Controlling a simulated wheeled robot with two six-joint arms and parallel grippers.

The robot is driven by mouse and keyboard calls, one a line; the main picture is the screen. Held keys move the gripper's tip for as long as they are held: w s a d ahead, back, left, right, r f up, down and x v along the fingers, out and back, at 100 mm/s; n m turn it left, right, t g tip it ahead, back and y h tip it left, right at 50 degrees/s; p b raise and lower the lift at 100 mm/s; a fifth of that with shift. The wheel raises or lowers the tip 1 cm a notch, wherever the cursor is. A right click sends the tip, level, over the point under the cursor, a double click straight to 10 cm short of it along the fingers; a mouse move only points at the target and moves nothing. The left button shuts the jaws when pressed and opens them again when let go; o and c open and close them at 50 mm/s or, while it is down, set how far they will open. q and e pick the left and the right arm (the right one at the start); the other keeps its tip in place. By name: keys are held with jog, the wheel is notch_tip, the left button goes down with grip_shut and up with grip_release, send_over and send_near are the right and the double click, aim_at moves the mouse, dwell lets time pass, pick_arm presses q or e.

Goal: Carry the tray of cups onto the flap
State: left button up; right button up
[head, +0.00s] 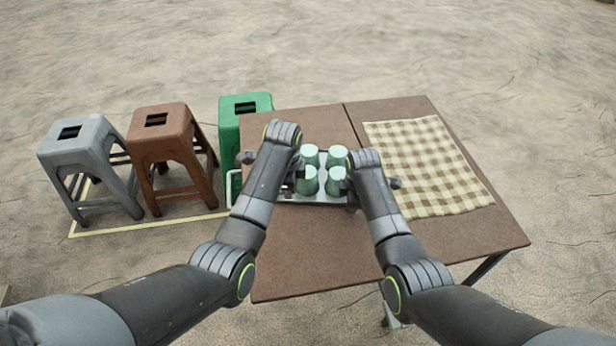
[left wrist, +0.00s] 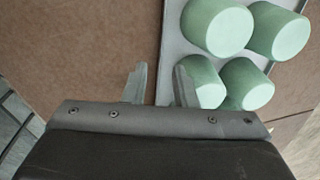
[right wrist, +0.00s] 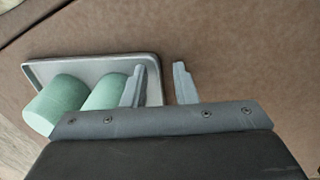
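The grey tray (head: 312,201) sits on the left part of the brown table (head: 300,255), holding several pale green cups (head: 308,181). The flap (head: 398,107) is the table part right of the seam. My left gripper (left wrist: 161,82) is at the tray's left edge, its fingers apart on either side of the rim (left wrist: 166,60). My right gripper (right wrist: 160,82) is at the right edge, its fingers also apart with the rim between them. Both look open. In the head view my wrists largely hide the fingers.
A beige checkered cloth (head: 425,165) covers much of the flap. Green (head: 230,125), brown (head: 165,140) and grey (head: 88,150) stools stand left of the table, by a pale yellow line on the ground (head: 150,228). The table's front left is clear.

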pick_arm(q)
jog(key=r, duration=0.5)
jog(key=shift+s+r, duration=0.35)
pick_arm(e)
notch_tip(320, 180, up, 12)
jog(key=s, duration=0.2)
jog(key=shift+s, duration=0.15)
pick_arm(q)
jog(key=shift+a+f, duration=0.1)
pick_arm(e)
jog(key=shift+f, duration=0.2)
